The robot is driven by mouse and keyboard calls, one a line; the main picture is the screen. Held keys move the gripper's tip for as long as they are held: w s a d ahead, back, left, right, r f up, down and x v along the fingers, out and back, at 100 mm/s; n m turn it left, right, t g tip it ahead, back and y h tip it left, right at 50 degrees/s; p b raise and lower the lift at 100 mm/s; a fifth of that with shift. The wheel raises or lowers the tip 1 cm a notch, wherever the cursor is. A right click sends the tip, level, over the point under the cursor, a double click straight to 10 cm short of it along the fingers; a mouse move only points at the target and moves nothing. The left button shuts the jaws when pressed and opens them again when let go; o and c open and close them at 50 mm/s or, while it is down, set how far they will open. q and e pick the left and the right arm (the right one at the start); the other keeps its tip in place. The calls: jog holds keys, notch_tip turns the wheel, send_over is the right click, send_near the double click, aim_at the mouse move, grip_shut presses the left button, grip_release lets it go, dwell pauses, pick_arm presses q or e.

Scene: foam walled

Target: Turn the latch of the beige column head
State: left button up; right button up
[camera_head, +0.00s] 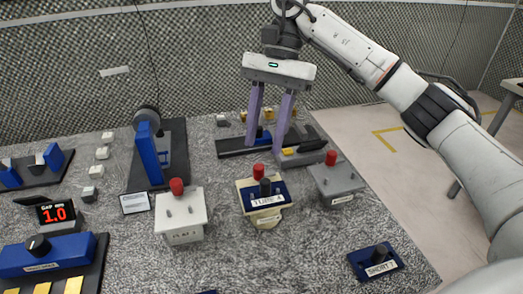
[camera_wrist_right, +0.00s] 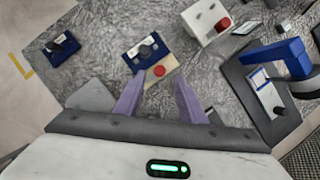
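The beige column head (camera_head: 263,216) stands mid-table in the head view with a blue plate labelled "TUBE A", a dark latch (camera_head: 265,187) and a red knob (camera_head: 258,171). In the right wrist view the beige head (camera_wrist_right: 162,81) lies beyond the fingertips, with its red knob (camera_wrist_right: 159,71) and dark latch (camera_wrist_right: 146,51). My right gripper (camera_head: 265,149) points down behind and above the beige head. Its two purple fingers are apart, with nothing held between them. In the right wrist view the gripper (camera_wrist_right: 157,84) is also open. My left gripper is not in view.
A white box (camera_head: 181,214) and a grey box (camera_head: 336,180), each with a red knob, flank the beige head. A blue "SHORT" block (camera_head: 376,262) sits front right. A blue upright fixture (camera_head: 150,158) stands left. Speckled table (camera_head: 300,250) is clear in front.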

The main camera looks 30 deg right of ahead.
jog(key=p+v, duration=0.1)
jog(key=v, duration=0.4)
jog(key=shift+w+d+r, duration=0.1)
jog(key=shift+r, duration=0.15)
jog(key=shift+f, duration=0.1)
